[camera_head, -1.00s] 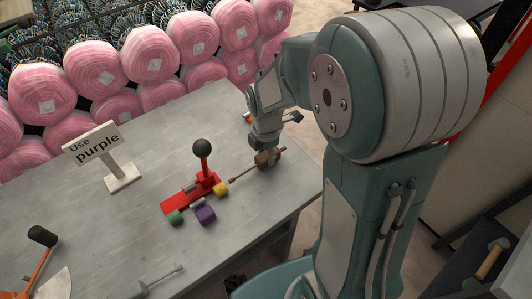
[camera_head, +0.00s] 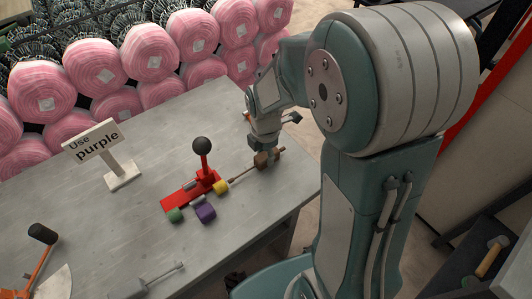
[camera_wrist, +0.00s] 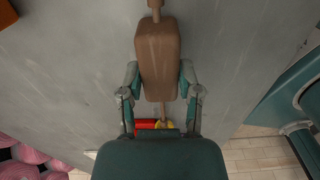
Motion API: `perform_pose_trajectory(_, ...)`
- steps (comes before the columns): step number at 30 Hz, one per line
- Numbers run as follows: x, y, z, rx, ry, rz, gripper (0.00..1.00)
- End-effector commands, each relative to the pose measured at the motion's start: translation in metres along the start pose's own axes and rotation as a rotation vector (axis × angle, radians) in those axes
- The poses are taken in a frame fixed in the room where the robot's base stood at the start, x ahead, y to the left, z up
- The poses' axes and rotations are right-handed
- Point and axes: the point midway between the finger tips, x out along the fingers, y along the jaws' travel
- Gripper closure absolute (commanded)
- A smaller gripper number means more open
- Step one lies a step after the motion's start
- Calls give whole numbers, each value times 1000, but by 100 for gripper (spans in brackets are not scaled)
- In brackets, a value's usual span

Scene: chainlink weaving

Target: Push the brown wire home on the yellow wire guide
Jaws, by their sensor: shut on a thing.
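The brown wire is a brown block (camera_head: 262,160) with a thin rod running down-left from it in the head view. The yellow wire guide (camera_head: 220,188) is a small yellow block beside the red base. The rod's tip is at or very close to the yellow guide; I cannot tell whether it is inside. My gripper (camera_head: 266,148) is shut on the brown block, at the right of the guide. In the wrist view the brown block (camera_wrist: 157,55) sits between my two fingers (camera_wrist: 160,82), and part of the yellow guide (camera_wrist: 166,124) shows below.
A red tool (camera_head: 174,201) with a black-knobbed lever (camera_head: 201,144) stands on the grey table (camera_head: 120,225). Purple (camera_head: 205,212) and green (camera_head: 175,214) blocks lie beside it. A "Use purple" sign (camera_head: 93,142) stands left. Pink rolls (camera_head: 92,66) fill the back.

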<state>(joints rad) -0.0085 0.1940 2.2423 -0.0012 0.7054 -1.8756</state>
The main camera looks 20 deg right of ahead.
Motion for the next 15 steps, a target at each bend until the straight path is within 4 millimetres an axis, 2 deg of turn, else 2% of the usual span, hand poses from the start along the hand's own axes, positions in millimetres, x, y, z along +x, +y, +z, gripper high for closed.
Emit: perform_pose_trajectory(15,0,0,-14,-1,0,1,100)
